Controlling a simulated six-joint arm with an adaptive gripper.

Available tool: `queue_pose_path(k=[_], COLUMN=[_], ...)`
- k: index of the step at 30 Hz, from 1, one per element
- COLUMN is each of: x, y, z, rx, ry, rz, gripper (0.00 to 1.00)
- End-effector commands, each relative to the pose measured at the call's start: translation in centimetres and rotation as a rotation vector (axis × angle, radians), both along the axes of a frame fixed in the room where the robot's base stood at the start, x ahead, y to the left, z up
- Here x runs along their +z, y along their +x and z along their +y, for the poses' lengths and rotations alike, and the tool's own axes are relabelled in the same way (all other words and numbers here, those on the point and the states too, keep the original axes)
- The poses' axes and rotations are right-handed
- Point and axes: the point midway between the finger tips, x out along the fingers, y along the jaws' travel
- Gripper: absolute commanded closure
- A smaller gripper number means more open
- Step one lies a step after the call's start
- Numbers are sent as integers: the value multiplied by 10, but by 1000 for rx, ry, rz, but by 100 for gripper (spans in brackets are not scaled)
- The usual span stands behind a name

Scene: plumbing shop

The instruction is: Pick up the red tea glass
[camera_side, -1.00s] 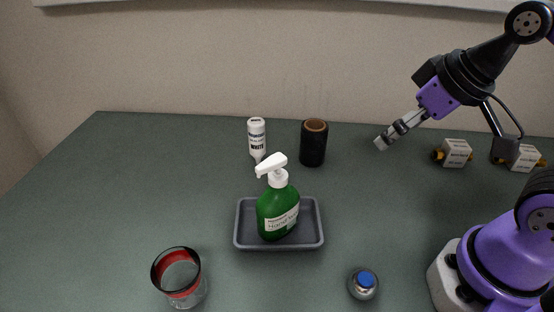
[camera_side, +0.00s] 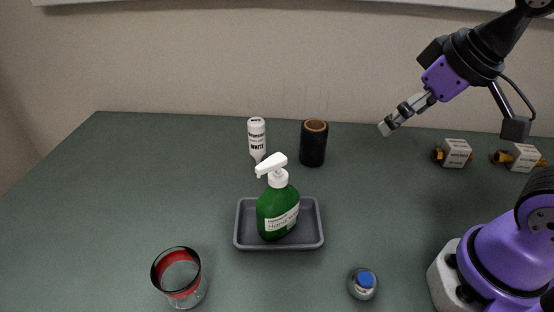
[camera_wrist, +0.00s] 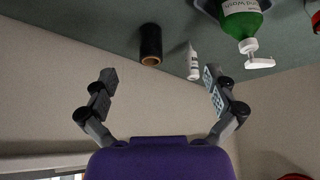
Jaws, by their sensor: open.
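The red tea glass (camera_side: 181,278) stands upright at the front left of the table in the side view. It is clear with a red band and a dark rim. A small part of a red and clear thing, which looks like the glass (camera_wrist: 315,14), shows at the right edge of the wrist view. My gripper (camera_side: 387,130) is raised at the back right in the side view, far from the glass. In the wrist view my gripper (camera_wrist: 160,82) has its fingers wide apart with nothing between them.
A green soap bottle (camera_side: 278,212) stands in a grey tray (camera_side: 242,242) mid-table. A white bottle (camera_side: 257,138) and a black cylinder (camera_side: 314,145) stand behind it. A blue-topped metal item (camera_side: 363,283) is at the front. Two boxed valves (camera_side: 456,153) lie at right. The left table is clear.

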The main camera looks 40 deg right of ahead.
Motion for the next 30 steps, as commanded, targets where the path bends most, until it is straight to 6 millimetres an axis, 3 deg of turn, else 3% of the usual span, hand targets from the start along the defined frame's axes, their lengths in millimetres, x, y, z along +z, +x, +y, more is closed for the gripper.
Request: queue_pose_path(k=[3,5,10,15,24,28,30], x=[32,34,44,46,33,25,11], y=[3,18,53,73,72,64,62], z=[3,22,83,154,252,284,286], rx=[20,139,471,807,1232,1370,1381], ry=[-1,-9,-18,-9,33,54,60], rz=[-5,1,-11,-29,-55,-63,-60], gripper=[0,0,0,0,0,0,0])
